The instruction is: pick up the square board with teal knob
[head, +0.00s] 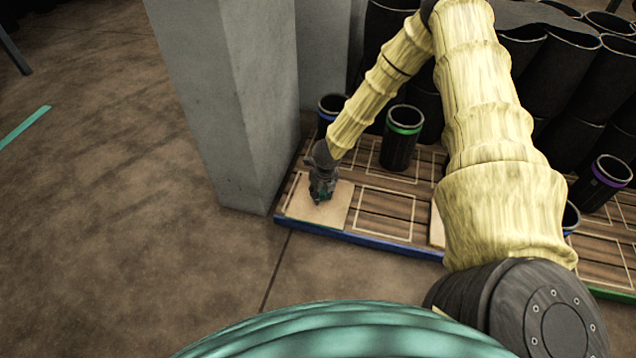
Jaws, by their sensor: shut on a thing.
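The square board (333,213) is pale tan and lies flat at the left front corner of the wooden pallet (384,229), as far as this view shows. My gripper (319,199) points down over the middle of the board and is shut on its knob. A little teal shows at the fingertips; the fingers hide most of the knob. I cannot tell whether the board touches the pallet or is slightly raised.
A grey concrete pillar (240,110) stands close left of the pallet. A black cylinder with a green rim (402,140) and one with a blue rim (331,108) stand behind the board. Another pale board (437,228) is partly hidden by my arm. Many black cylinders crowd the back right.

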